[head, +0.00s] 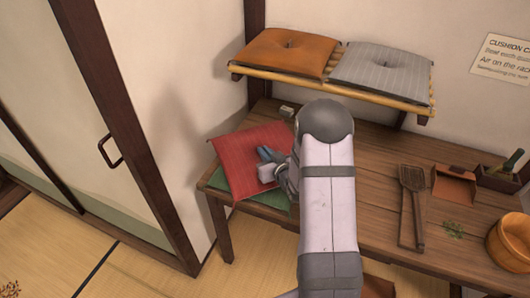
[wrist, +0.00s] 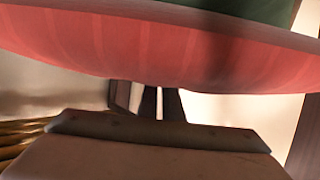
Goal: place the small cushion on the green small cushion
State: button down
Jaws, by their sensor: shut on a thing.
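The red small cushion (head: 236,160) is at the left end of the wooden table in the head view. My gripper (head: 267,164) is shut on its right part. The green small cushion (head: 270,198) lies on the table under the red one, and only its front part shows. The red cushion looks tilted and covers most of the green one; I cannot tell whether they touch. In the wrist view the red cushion (wrist: 160,55) fills the upper part, with a green patch of the green cushion (wrist: 255,10) above it.
A wall shelf (head: 385,96) above the table holds an orange cushion (head: 288,52) and a grey striped cushion (head: 383,72). My arm hides the table's middle.

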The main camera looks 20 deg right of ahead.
jog(key=shift+f, duration=0.1)
jog(key=c, duration=1.9)
grip_release()
jog(key=v, duration=1.2)
